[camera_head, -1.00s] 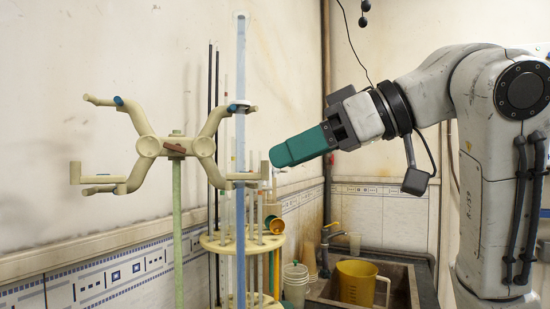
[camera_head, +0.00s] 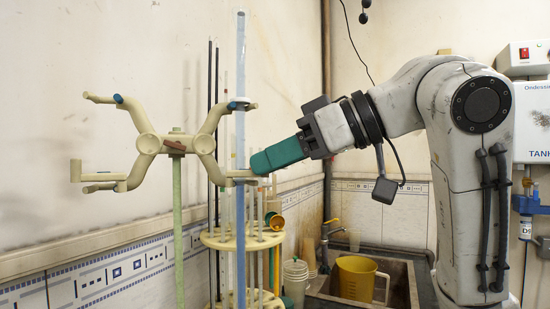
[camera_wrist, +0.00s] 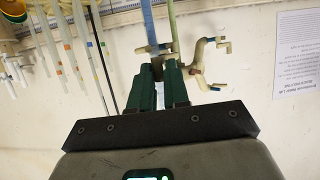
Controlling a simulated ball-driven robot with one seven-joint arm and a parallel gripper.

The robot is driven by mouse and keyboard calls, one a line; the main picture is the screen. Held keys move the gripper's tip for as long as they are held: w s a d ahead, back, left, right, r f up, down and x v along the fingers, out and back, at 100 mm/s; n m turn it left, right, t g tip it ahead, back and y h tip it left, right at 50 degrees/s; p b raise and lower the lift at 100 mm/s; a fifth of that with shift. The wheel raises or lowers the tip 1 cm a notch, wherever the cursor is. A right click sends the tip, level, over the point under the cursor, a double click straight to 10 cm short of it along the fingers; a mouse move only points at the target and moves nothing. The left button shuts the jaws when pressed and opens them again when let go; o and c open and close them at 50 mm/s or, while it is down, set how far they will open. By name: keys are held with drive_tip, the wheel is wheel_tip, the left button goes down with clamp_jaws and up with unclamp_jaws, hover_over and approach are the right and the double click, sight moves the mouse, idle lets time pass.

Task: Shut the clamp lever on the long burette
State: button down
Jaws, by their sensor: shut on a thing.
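The long burette (camera_head: 240,130) is a tall blue tube, upright at the right side of a cream double clamp (camera_head: 205,146). The clamp sits on a green rod (camera_head: 178,220). My gripper (camera_head: 256,163), with green fingers, is at the lower right clamp arm, just right of the burette. It is shut on the cream clamp lever there, which the fingers mostly hide. In the wrist view the fingertips (camera_wrist: 163,64) are close together at the clamp, with the blue burette (camera_wrist: 148,20) just beyond them. The lever's exact angle cannot be told.
A round cream rack (camera_head: 215,240) with thin tubes and dark rods stands behind the burette. A yellow jug (camera_head: 356,280) stands in the sink at the right, with stacked white cups (camera_head: 295,275) beside it. The wall is close behind the clamp.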

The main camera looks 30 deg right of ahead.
drive_tip(key=shift+r, duration=0.1)
drive_tip(key=p, duration=0.1)
drive_tip(key=n+g+y+p, duration=0.1)
drive_tip(key=w+p, duration=0.1)
drive_tip(key=shift+d+r+n+g+y, duration=0.25)
drive_tip(key=shift+n+g+y, duration=0.05)
drive_tip(key=shift+n+g, duration=0.1)
drive_tip(key=shift+w+d+f+n+g+y+p, duration=0.15)
drive_tip(key=shift+w+n+g+y+p, duration=0.1)
drive_tip(key=shift+n+g+y+p, duration=0.15)
drive_tip(key=shift+w+a+f+n+g+y+p, duration=0.1)
drive_tip(key=shift+w+n+g+y+p, duration=0.1)
drive_tip(key=shift+n+g+p, duration=0.25)
drive_tip(key=c, duration=1.2)
unclamp_jaws()
drive_tip(key=shift+d, duration=0.1)
